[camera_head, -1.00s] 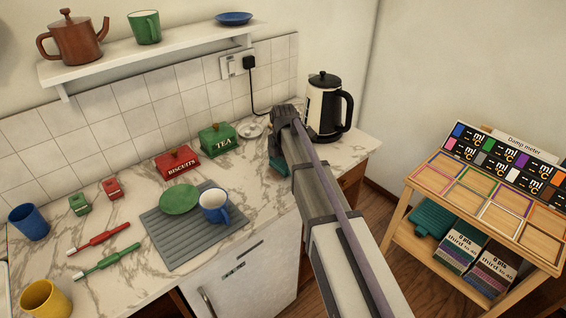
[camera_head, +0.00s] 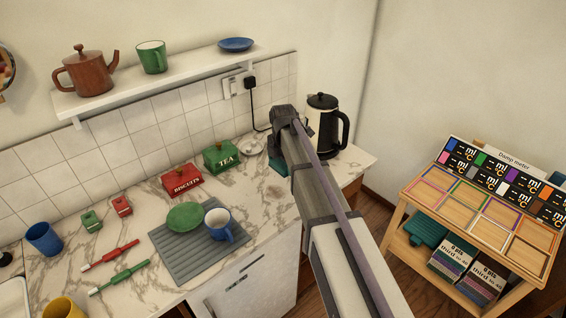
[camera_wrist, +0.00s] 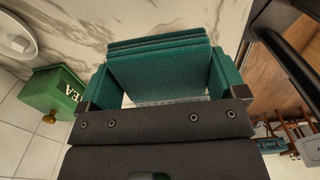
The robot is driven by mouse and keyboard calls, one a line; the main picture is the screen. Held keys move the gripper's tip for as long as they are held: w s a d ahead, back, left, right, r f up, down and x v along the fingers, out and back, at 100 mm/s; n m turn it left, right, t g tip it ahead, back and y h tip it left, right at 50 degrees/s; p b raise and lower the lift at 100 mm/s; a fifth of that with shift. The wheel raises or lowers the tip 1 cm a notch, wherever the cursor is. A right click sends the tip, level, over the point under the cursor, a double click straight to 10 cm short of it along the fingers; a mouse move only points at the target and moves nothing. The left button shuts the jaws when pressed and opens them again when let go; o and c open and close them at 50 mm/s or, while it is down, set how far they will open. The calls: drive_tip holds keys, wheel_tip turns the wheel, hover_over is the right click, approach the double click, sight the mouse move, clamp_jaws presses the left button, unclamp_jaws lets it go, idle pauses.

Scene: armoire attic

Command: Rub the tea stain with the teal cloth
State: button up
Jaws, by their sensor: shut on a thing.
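My gripper (camera_wrist: 163,105) is shut on the folded teal cloth (camera_wrist: 158,65), which fills the space between the fingers in the wrist view. In the head view a teal edge of the cloth (camera_head: 278,166) shows at the left of my arm's end, over the marble counter, between the green TEA tin (camera_head: 220,154) and the kettle. I cannot tell whether the cloth touches the counter.
The black and cream kettle (camera_head: 325,122) stands right behind my arm's end. A white saucer (camera_head: 250,146) lies near the wall. The red BISCUITS tin (camera_head: 182,181) and a grey mat (camera_head: 172,256) with a green plate and blue mug are left. A wooden trolley (camera_head: 470,215) stands right.

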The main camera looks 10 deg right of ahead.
idle(0.4)
drive_tip(key=shift+f+b, duration=0.45)
drive_tip(key=shift+b, duration=0.25)
drive_tip(key=shift+f, duration=0.1)
